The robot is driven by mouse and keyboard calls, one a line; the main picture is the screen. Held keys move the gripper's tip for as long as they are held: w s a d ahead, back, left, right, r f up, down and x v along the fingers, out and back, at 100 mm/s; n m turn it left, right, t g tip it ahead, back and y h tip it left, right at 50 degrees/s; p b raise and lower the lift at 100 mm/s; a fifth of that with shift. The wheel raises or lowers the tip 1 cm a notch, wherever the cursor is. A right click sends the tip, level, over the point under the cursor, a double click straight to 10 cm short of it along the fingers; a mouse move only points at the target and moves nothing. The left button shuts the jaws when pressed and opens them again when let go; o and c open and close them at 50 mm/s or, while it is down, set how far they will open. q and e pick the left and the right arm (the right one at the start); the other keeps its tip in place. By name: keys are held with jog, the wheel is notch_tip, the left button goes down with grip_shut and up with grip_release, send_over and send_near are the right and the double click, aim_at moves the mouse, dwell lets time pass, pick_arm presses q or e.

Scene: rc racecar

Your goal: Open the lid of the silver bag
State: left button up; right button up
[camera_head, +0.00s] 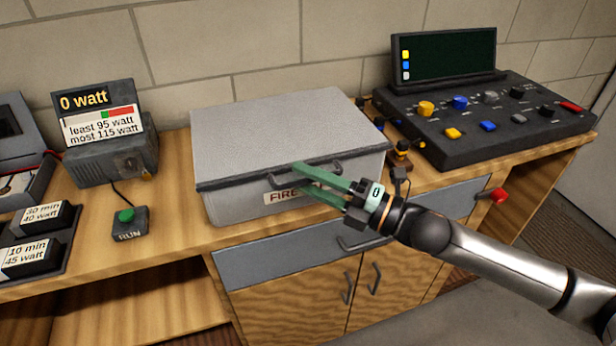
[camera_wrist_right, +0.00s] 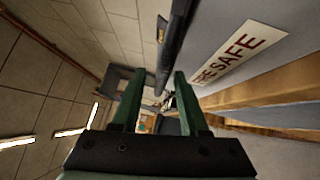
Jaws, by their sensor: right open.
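The silver bag (camera_head: 280,125) is a grey, box-like case on the wooden bench, with its lid shut. A dark handle (camera_head: 318,170) is on the front edge of the lid, above a label that reads "FIRE SAFE" in the wrist view (camera_wrist_right: 240,52). My right gripper (camera_head: 299,179) is open, its green fingers reaching in from the right at the handle. In the wrist view a dark bar (camera_wrist_right: 172,45) along the lid's edge shows between the fingertips (camera_wrist_right: 157,74). I cannot tell whether the fingers touch it. My left gripper is not in view.
A black control panel (camera_head: 485,115) with a screen stands to the right. A small brass-coloured item (camera_head: 401,155) stands beside the bag. A watt meter (camera_head: 108,145), a RUN button (camera_head: 127,218) and labelled blocks (camera_head: 30,260) are to the left. A brick wall (camera_head: 290,45) stands behind.

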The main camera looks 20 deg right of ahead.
grip_shut()
dwell(0.4)
dwell(1.1)
